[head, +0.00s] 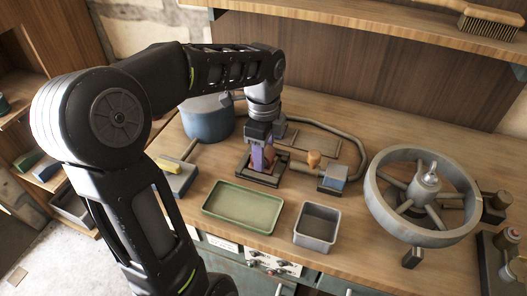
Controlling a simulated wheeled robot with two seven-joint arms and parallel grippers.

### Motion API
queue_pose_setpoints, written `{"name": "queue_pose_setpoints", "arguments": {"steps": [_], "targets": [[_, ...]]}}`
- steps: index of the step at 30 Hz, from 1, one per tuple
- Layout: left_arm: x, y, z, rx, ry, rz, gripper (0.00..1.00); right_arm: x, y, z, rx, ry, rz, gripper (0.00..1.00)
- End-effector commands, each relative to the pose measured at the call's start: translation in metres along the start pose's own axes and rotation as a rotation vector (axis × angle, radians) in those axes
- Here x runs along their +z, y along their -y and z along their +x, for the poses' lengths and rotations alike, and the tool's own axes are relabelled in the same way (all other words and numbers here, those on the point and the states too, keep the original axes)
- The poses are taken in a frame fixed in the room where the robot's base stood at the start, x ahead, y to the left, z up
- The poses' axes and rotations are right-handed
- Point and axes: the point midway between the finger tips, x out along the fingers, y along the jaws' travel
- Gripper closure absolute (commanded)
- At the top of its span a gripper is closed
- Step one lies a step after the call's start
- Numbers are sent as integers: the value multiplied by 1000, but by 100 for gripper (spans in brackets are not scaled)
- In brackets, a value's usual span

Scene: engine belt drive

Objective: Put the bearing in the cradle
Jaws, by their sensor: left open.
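My left gripper (262,166) reaches down from the left arm over the middle of the bench. It is open, with its fingers low over a dark square base (243,170). A copper-brown piece (281,163), which looks like the bearing, shows just right of the fingers at this base. The dark base looks like the cradle. The fingers hide part of both, so I cannot tell whether the piece is seated or only beside it. My right gripper is not in view.
A green tray (211,207) and a grey bin (333,236) stand in front. A large spoked wheel (373,190) is at the right. A blue-grey drum (207,122) stands behind left, and a pipe (345,131) curves behind the gripper. An orange knob (314,157) sits right of it.

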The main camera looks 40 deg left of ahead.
Motion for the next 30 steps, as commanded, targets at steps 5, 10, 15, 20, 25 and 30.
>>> {"name": "queue_pose_setpoints", "arguments": {"steps": [5, 10, 15, 20, 25, 30], "targets": [[0, 1, -22, -7, 0, 0, 40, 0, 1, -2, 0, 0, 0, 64], [0, 1, -51, -7, 0, 1, 40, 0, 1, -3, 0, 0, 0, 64], [0, 1, -72, -5, 1, 1, 40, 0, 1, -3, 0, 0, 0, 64], [0, 1, -78, -3, 0, 1, 40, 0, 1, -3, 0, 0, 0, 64], [0, 0, -78, -3, 1, 0, 40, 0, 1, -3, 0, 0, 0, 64], [0, 0, -78, -3, 1, 0, 40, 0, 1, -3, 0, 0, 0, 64]]}}
